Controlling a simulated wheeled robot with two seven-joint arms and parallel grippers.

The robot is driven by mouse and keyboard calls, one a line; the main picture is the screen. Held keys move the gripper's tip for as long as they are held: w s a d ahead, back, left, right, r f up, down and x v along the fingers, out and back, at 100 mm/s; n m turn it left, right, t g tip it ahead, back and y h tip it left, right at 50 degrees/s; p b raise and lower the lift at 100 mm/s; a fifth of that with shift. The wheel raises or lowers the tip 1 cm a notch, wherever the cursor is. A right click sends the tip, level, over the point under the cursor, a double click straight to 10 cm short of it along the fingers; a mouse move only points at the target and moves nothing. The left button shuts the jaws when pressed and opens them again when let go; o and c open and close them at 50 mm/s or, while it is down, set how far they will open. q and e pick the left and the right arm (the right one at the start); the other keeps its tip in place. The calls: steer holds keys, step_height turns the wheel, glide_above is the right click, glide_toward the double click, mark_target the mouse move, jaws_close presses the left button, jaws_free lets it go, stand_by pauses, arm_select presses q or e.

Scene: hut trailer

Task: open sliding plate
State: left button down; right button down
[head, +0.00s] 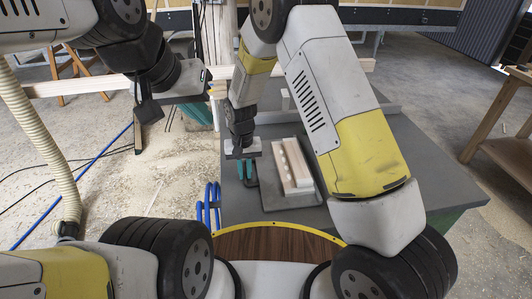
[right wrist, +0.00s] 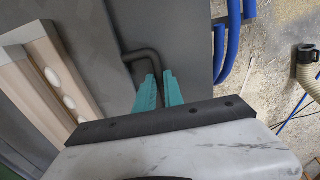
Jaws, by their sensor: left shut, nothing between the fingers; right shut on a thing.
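The sliding plate (head: 290,200) is a flat dark grey sheet on the grey table, carrying a pale wooden piece with round holes. Its dark bent-rod handle (right wrist: 140,54) shows in the right wrist view. My right gripper (head: 249,172) is at the plate's left side, with its teal fingers (right wrist: 158,90) shut on the handle. The handle is mostly hidden by the gripper in the head view. My left gripper (head: 198,113) is shut and empty, held in the air left of the table, apart from the plate.
The grey table (head: 440,185) has free room right of the plate. A low grey ledge (head: 380,110) runs behind it. Blue hoses (head: 208,203) stand by its left edge. A cream hose (head: 45,150) and sawdust are on the floor at left. A wooden bench (head: 505,150) stands at right.

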steer(key=s+a, duration=0.2)
steer(key=a, duration=0.7)
steer(key=shift+a, duration=0.3)
steer(key=c, duration=1.5)
jaws_free()
steer(key=shift+o, duration=0.2)
steer(key=shift+r, duration=0.1)
step_height(320, 180, up, 8)
steer(key=shift+f, duration=0.2)
